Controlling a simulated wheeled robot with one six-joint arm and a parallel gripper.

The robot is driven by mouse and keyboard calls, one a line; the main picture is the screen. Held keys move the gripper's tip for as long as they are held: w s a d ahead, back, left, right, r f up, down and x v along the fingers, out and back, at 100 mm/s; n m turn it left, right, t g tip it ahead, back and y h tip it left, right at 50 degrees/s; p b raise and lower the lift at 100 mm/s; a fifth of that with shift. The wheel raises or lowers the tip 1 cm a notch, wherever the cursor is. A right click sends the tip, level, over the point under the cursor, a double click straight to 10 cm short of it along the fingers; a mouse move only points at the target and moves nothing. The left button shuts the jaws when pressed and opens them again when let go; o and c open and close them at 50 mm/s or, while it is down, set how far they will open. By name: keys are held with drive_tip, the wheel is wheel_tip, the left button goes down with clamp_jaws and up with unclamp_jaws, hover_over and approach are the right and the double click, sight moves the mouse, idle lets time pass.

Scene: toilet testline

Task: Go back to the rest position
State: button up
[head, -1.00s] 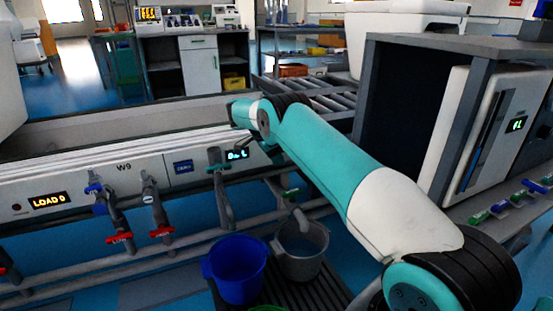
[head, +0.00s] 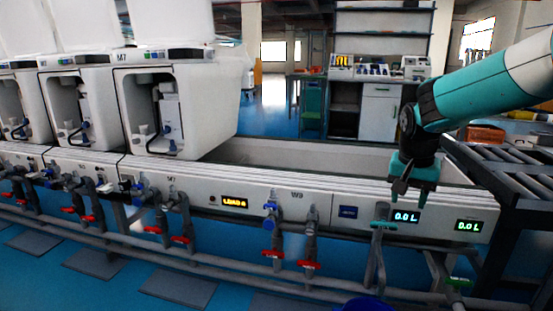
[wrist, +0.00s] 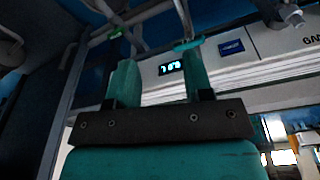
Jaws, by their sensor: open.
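My gripper (head: 405,196) hangs at the end of my teal arm in the right part of the head view, in front of the white bench panel labelled W9. In the wrist view my gripper (wrist: 158,82) shows two teal fingers spread apart with nothing between them. A tap with a teal handle (head: 383,225) is just below and left of the fingers in the head view. I cannot tell whether the fingers touch it.
Several toilet units (head: 176,104) stand along the bench at the left. Red-handled taps (head: 309,266) and pipes run along its front. A roller conveyor (head: 510,172) is at the right. A blue bucket (head: 368,304) shows at the bottom edge. Blue floor lies in front.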

drive_tip(key=s+a+r+n+g+y, duration=0.15)
drive_tip(key=s+a+n, duration=0.3)
drive_tip(key=s, duration=0.65)
drive_tip(key=s+a+r+n+y+p, duration=0.15)
drive_tip(key=s+a+n, duration=0.3)
drive_tip(key=s, duration=0.65)
drive_tip(key=s+a+r+n+y, duration=0.15)
drive_tip(key=s+a+n, duration=0.35)
drive_tip(key=s, duration=0.6)
wheel_tip(320, 180, up, 38)
drive_tip(key=p, duration=3.7)
drive_tip(key=shift+w+a+f+m+y+p, duration=0.2)
drive_tip(key=shift+w+a+m+y+p, duration=0.15)
drive_tip(key=shift+m+y, duration=0.1)
